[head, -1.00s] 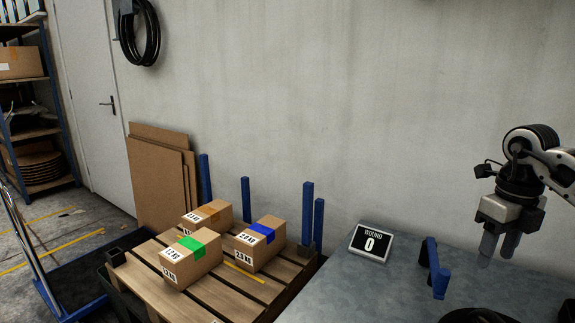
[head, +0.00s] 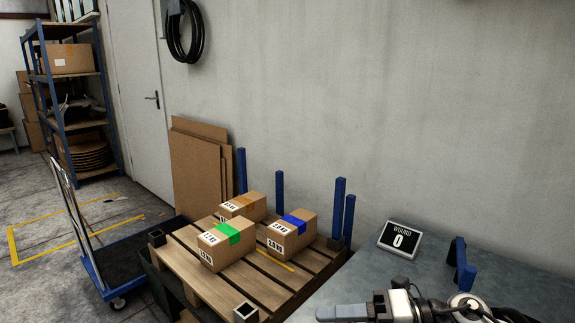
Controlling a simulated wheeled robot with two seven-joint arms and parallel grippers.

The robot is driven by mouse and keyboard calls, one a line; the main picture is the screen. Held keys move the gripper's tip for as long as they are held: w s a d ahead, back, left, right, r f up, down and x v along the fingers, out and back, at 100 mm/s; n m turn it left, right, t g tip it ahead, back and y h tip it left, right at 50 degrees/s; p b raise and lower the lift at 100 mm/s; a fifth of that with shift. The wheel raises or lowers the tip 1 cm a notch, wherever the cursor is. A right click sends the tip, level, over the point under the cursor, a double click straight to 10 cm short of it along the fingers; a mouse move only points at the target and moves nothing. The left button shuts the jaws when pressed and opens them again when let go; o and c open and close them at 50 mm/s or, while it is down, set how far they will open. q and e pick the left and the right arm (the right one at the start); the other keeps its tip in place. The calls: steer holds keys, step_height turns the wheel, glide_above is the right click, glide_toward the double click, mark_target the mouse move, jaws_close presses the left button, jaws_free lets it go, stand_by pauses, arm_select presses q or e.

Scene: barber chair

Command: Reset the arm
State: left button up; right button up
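My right gripper (head: 340,314) is low at the bottom edge of the head view, over the near part of the grey table (head: 428,271). It lies roughly level with its grey finger end pointing left. Its lower part is cut off by the frame edge, so I cannot tell whether it is open or shut. Nothing shows held in the visible part. My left gripper is out of view.
A pallet (head: 186,262) left of the table carries cardboard boxes with green (head: 209,255), blue (head: 278,246) and orange (head: 228,212) tape. A trolley (head: 92,268) stands at left.

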steer(key=s+d+f+m+t+h, duration=0.2)
steer(key=f+m, duration=0.4)
steer(key=m, duration=0.5)
steer(key=s+d+f+m+t+h, duration=0.2)
steer(key=s+f+m+h, duration=0.4)
steer(key=m, duration=0.6)
steer(key=s+d+f+m+t+h, duration=0.2)
steer(key=s+f+m+t+h, duration=0.2)
steer(key=f+m, duration=0.3)
steer(key=s+m+h, duration=0.1)
steer(key=m, duration=0.3)
steer(key=shift+f+m+t, duration=0.3)
steer(key=shift+f, duration=0.1)
